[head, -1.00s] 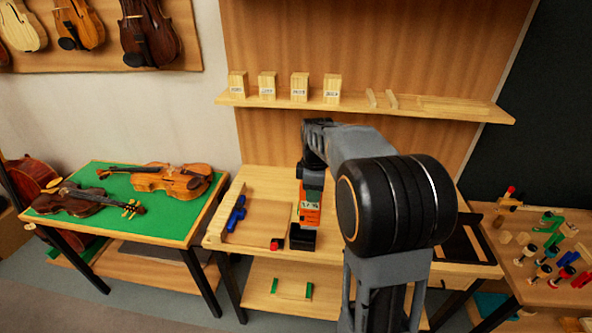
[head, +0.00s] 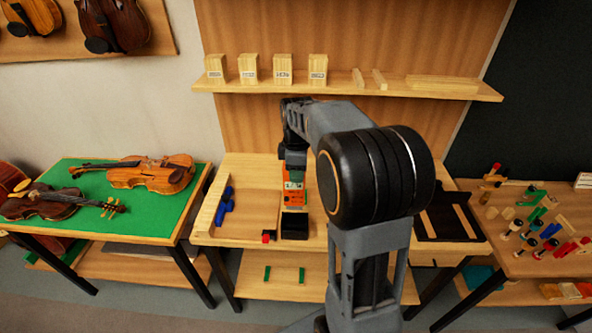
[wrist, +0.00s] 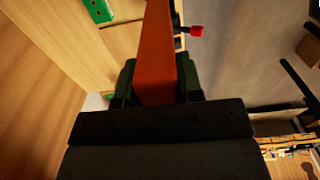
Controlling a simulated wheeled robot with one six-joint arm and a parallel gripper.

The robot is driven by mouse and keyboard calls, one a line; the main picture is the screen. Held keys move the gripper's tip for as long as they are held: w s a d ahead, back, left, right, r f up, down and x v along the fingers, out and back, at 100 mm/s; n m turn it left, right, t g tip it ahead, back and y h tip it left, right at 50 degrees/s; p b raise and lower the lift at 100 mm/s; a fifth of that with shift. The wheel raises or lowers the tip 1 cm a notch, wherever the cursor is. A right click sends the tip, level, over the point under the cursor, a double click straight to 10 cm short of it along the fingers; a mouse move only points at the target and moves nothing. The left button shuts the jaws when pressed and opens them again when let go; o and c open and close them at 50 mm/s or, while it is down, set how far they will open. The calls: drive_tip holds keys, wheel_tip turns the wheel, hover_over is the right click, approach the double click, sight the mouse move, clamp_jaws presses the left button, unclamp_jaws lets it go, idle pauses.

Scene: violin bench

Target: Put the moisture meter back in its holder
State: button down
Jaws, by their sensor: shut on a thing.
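The orange moisture meter (head: 294,199), with a small pale display, hangs upright below my gripper (head: 295,174). My gripper is shut on its upper part. In the wrist view the meter's orange side (wrist: 156,50) runs out between the two dark fingers of my gripper (wrist: 158,82). A black open box, seemingly the holder (head: 295,229), sits at the front of the bench. The meter's lower end lines up with the holder's back edge in the head view. I cannot tell whether it is above, behind or just inside the opening. The holder is not clear in the wrist view.
A small red and black object (head: 268,236) stands just left of the holder. A blue tool (head: 225,207) lies further left on the bench (head: 252,190). A shelf with wooden blocks (head: 283,69) is above. Violins lie on the green table (head: 200,180) at left.

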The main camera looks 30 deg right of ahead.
sight(297, 201)
drive_tip(key=shift+f+b, duration=2.6)
drive_tip(key=shift+f, duration=1.4)
drive_tip(key=shift+f+b, duration=1.65)
drive_tip(key=shift+f, duration=0.7)
drive_tip(key=c, duration=0.7)
unclamp_jaws()
